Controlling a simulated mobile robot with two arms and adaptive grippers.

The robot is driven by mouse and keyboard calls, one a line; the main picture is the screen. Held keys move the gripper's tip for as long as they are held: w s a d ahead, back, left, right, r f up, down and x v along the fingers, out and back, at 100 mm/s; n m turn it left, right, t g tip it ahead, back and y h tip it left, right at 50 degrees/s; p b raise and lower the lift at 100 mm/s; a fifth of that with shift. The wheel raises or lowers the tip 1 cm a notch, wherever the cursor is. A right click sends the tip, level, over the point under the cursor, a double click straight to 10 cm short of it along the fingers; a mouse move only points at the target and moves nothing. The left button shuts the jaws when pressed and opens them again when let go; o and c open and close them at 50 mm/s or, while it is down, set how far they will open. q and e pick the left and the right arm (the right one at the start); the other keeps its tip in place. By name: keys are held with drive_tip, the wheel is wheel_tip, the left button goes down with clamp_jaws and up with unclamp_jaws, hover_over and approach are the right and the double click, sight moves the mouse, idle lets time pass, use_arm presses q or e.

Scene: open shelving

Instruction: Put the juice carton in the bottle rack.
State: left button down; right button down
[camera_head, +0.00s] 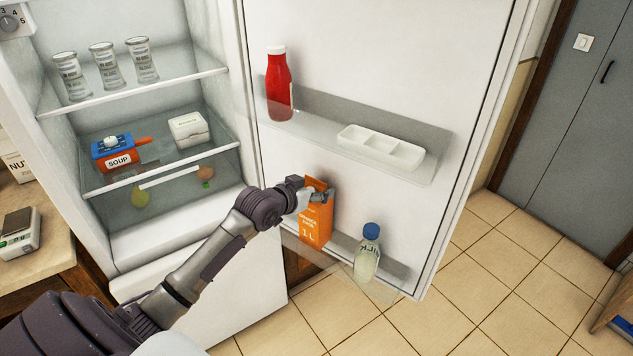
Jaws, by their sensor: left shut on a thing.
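The orange juice carton (314,229), marked 1 L, is upright at the lower part of the open fridge door. My left gripper (321,195) is shut on the carton near its top, and the fingers hide part of it. The bottle rack (396,269) is the low clear shelf on the door. The carton's lower end is at the left part of this rack, left of the milk bottle. I cannot tell whether its base rests on the rack floor. My right gripper is not in view.
A milk bottle (367,254) with a blue cap stands in the rack. Above, a door shelf (330,112) holds a red bottle (279,84) and a white egg tray (381,148).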

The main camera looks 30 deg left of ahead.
sight(315, 223)
use_arm(q)
drive_tip(key=shift+w+f, duration=0.1)
drive_tip(key=shift+f, duration=1.7)
drive_tip(key=shift+c, duration=0.5)
unclamp_jaws()
drive_tip(key=shift+f, duration=0.15)
